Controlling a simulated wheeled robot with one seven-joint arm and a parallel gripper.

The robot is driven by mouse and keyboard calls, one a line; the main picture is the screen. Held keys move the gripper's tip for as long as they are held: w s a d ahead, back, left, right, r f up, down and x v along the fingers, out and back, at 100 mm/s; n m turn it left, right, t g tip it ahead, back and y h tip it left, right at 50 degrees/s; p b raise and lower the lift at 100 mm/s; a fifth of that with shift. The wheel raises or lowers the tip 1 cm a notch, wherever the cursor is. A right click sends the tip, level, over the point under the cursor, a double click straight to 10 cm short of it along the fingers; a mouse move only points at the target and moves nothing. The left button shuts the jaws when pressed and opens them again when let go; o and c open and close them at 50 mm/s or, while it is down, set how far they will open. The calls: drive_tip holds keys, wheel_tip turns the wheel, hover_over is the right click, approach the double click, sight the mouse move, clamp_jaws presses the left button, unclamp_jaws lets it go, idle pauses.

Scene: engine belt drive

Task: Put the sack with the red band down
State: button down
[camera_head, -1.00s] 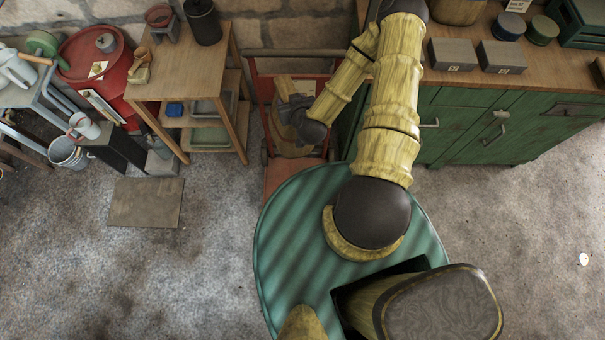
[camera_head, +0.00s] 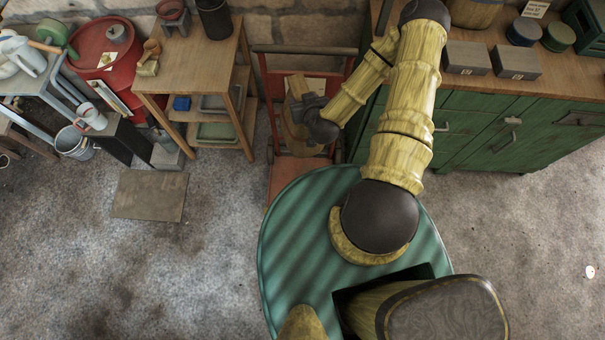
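My gripper (camera_head: 304,108) is a dark shape at the end of my yellow arm, over the red hand truck (camera_head: 307,47) by the wall. A brown sack-like thing (camera_head: 294,136) shows below and left of the gripper, mostly covered by it. A lighter brown piece (camera_head: 298,87) sticks up at the fingers; I cannot tell whether it is part of the same thing. No red band shows. The fingers are too small and hidden to tell whether they are shut on it, or whether it rests on the truck.
A wooden shelf table (camera_head: 195,65) stands left of the truck, and a green cabinet (camera_head: 490,130) with a wooden top stands right. A red drum (camera_head: 95,40) and a bucket (camera_head: 73,143) are at far left. A flat mat (camera_head: 150,195) lies on otherwise open floor.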

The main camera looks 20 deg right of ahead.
drive_tip(key=w+f+n+y+b, duration=0.1)
drive_tip(key=f+b, duration=0.7)
drive_tip(key=w+a+f+n+y+b, duration=0.1)
drive_tip(key=f+n+y+b, duration=0.1)
drive_tip(key=f+b, duration=0.6)
drive_tip(key=w+f+n+g+y+b, duration=0.1)
drive_tip(key=f+b, duration=0.7)
drive_tip(key=b, duration=0.2)
drive_tip(key=shift+a+n, duration=0.25)
drive_tip(key=shift+n, duration=0.05)
wheel_tip(320, 180, down, 28)
drive_tip(key=s+d+n+g+y+b, duration=0.2)
drive_tip(key=n+g+y+b, duration=0.4)
drive_tip(key=b, duration=3.7)
drive_tip(key=s+n, duration=0.1)
drive_tip(key=n, duration=0.2)
drive_tip(key=shift+f+n+g+b, duration=0.25)
drive_tip(key=shift+n+g+b, duration=0.05)
drive_tip(key=shift+b, duration=0.1)
drive_tip(key=shift+d+r, duration=0.1)
wheel_tip(320, 180, down, 6)
drive_tip(key=b, duration=0.4)
